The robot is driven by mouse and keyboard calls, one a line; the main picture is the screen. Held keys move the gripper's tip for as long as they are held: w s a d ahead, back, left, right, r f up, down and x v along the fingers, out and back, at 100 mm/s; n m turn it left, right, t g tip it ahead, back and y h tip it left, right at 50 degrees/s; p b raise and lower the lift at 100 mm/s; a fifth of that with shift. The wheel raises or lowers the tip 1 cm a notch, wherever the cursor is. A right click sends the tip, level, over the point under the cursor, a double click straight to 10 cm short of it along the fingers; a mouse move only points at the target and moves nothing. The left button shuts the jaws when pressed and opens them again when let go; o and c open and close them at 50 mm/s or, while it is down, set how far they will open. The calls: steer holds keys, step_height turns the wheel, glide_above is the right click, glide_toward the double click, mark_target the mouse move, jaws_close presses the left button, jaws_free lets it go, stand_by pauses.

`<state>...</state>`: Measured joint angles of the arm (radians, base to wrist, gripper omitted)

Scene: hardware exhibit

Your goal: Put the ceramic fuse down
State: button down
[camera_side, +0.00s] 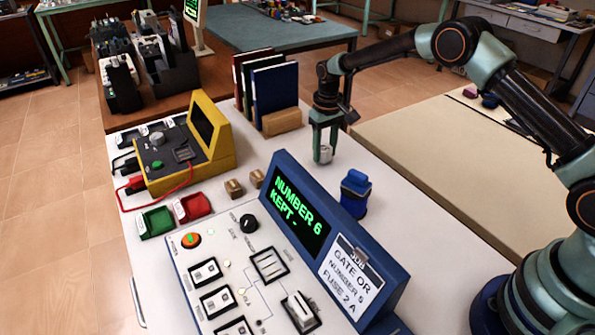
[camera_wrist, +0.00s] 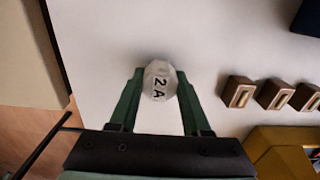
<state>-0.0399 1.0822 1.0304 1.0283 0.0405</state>
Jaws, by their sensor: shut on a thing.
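The ceramic fuse (camera_wrist: 160,83) is a small whitish piece marked "2 A". My gripper (camera_wrist: 158,92) is shut on it, with a green finger on each side in the wrist view. In the side view the fuse (camera_side: 326,154) shows between the fingertips of my gripper (camera_side: 324,150), over the white table behind the blue display panel. I cannot tell whether the fuse touches the table.
A blue console (camera_side: 335,240) reads "NUMBER 6 KEPT -". A blue block-like part (camera_side: 355,190) stands near the gripper. Blue and red binders (camera_side: 275,92) stand behind. A yellow tester (camera_side: 185,145), green tray (camera_side: 156,222) and red tray (camera_side: 192,207) are at left. Small brown blocks (camera_wrist: 275,93) lie right in the wrist view.

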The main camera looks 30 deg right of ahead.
steer(key=shift+f, duration=0.1)
steer(key=shift+c, duration=1.8)
jaws_free()
